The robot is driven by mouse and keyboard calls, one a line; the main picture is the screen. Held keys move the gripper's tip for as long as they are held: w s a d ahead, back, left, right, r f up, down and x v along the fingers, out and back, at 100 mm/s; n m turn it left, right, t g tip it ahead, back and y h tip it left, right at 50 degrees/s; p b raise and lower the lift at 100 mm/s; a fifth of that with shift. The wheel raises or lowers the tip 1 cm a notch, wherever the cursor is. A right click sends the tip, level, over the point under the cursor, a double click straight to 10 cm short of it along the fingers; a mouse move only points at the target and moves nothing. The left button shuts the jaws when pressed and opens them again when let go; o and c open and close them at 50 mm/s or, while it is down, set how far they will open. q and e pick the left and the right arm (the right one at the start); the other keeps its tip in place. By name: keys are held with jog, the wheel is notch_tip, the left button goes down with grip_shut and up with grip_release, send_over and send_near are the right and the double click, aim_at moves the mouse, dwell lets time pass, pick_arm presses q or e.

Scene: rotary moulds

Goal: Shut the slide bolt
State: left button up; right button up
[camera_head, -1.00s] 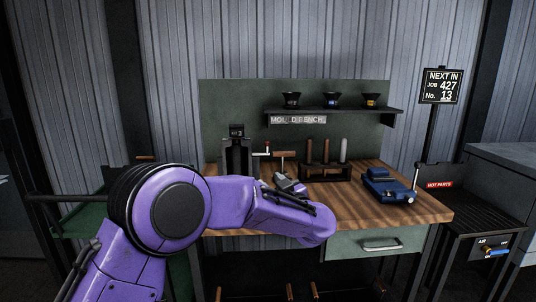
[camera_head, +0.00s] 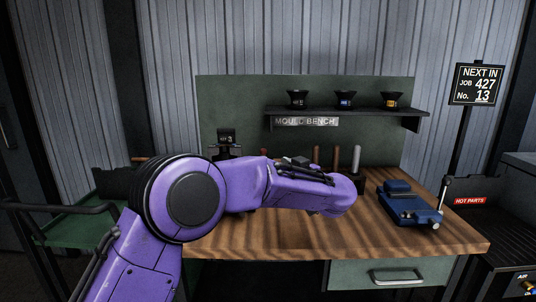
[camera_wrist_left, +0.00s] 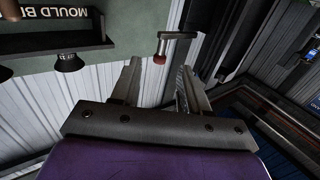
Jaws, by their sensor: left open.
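My left gripper (camera_wrist_left: 160,72) is open in the left wrist view, its two fingers apart with nothing gripped. A metal lever (camera_wrist_left: 177,36) with a red knob (camera_wrist_left: 159,59) shows just beyond the fingertips, roughly in line with the gap. I cannot tell whether this is the slide bolt. In the head view my purple left arm reaches over the bench and hides its gripper and that lever. A black upright device (camera_head: 226,141) stands behind the arm, mostly covered. My right gripper is in neither view.
The wooden bench (camera_head: 420,245) carries a blue tool (camera_head: 408,207) with an upright handle at right. A rack of handled tools stands partly behind my arm. A shelf (camera_head: 345,115) holds three black cups. A green tray cart stands left and a hot-parts rack (camera_head: 470,201) right.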

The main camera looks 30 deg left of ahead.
aim_at(263, 155)
pick_arm(q)
jog(key=p+x, duration=0.1)
jog(key=x, duration=0.7)
jog(key=shift+a, duration=0.1)
jog(key=shift+w+a, duration=0.1)
jog(key=shift+a, duration=0.2)
grip_shut()
jog(key=shift+r, duration=0.1)
